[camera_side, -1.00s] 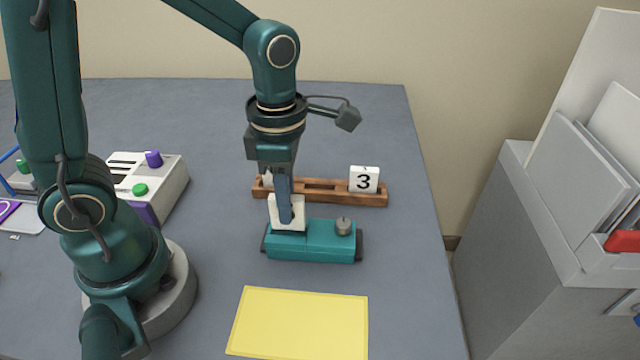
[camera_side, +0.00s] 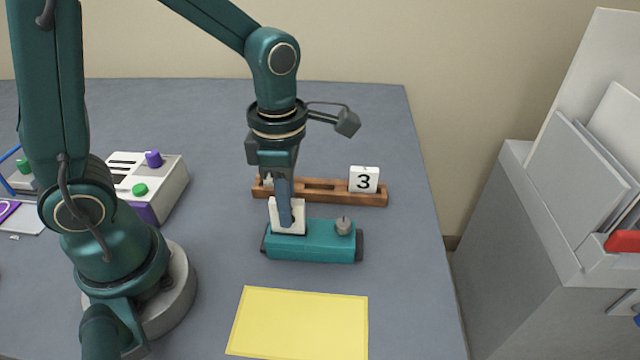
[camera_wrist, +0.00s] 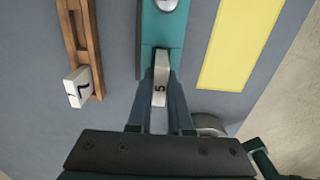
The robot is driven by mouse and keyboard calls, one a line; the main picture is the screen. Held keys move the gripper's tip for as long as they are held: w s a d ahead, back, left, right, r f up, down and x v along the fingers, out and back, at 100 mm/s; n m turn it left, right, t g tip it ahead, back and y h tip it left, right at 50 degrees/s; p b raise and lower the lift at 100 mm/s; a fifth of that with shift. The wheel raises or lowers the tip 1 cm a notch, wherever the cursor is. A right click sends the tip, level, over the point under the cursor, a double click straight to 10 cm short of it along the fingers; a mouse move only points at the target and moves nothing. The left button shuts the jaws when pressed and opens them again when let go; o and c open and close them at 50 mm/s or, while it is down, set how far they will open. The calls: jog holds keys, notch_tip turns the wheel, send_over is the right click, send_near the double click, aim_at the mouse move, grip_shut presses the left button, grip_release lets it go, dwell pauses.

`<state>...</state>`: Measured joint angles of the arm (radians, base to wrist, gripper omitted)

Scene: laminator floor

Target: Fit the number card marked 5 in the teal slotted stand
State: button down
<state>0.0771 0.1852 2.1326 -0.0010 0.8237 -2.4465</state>
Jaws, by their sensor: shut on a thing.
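The number card marked 5 (camera_wrist: 160,88) is between my gripper's fingers in the wrist view. In the side view the white card (camera_side: 274,215) stands nearly upright at the left end of the teal slotted stand (camera_side: 318,240), its face partly covered by a finger. The card's lower edge meets the stand's top; I cannot tell how deep it sits in the slot. My gripper (camera_side: 286,222) is shut on the card, pointing down over the stand. The stand (camera_wrist: 165,28) lies ahead of the card in the wrist view, with a grey knob (camera_side: 343,226) at its right end.
A wooden rack (camera_side: 325,196) stands behind the stand, holding a card marked 3 (camera_side: 364,179) and another card (camera_side: 267,180), mostly hidden. A yellow sheet (camera_side: 300,322) lies in front. A white device with buttons (camera_side: 170,185) is at left. Table right of the stand is clear.

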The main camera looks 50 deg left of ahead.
jog(key=shift+f, duration=0.6)
dwell(1.4)
jog(key=shift+c, duration=2.2)
grip_release()
jog(key=shift+r, duration=0.15)
jog(key=shift+r, duration=3.6)
jog(key=shift+r, duration=0.1)
